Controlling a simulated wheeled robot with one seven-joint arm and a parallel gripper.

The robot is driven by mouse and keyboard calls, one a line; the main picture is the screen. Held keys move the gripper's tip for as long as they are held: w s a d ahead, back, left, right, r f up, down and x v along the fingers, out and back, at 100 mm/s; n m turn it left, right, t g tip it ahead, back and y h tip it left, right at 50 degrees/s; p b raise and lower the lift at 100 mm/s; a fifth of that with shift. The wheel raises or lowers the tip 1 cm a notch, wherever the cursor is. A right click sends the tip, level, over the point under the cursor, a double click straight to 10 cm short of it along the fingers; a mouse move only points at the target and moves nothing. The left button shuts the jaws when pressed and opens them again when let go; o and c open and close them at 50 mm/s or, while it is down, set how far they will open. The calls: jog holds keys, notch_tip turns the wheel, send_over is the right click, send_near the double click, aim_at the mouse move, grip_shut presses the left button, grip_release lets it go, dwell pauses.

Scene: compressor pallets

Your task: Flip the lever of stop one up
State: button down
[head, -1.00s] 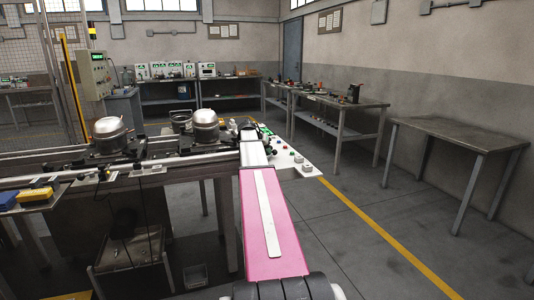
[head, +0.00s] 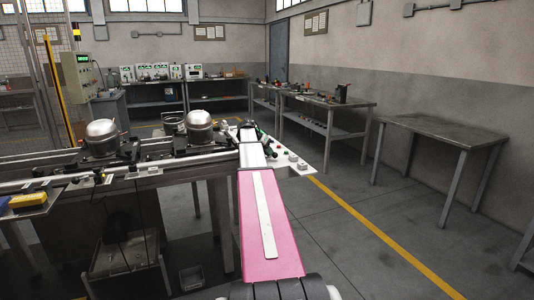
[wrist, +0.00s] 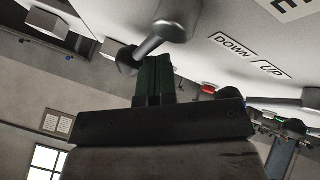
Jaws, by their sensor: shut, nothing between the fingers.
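A grey metal lever (wrist: 165,32) with a dark knob sticks out of a white panel (wrist: 225,35) in the wrist view. A "DOWN UP" label (wrist: 251,57) is on the panel to its right. My gripper (wrist: 154,62) has its green fingers together with nothing in them. In the picture the fingertips overlap the area beside the lever's knob; I cannot tell whether they touch. A second lever (wrist: 285,102) shows at the right edge. No label readable here tells which lever is stop one's. In the head view my arm hides most of the panel's near part (head: 296,167).
Two silver compressors, one on the left (head: 103,137) and one further right (head: 199,131), stand on the conveyor line. A bare table (head: 445,138) stands at right. The floor between it and the line is clear.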

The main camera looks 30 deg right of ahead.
jog(key=shift+s, duration=1)
jog(key=shift+w, duration=0.1)
jog(key=w, duration=0.3)
jog(key=shift+w+d+f, duration=0.3)
jog(key=shift+f, duration=0.1)
jog(key=w+a+r, duration=0.3)
jog(key=w+r, duration=0.2)
jog(key=r, duration=0.2)
jog(key=shift+w+a+r, duration=0.3)
jog(key=shift+r, duration=0.05)
jog(key=shift+s, duration=0.1)
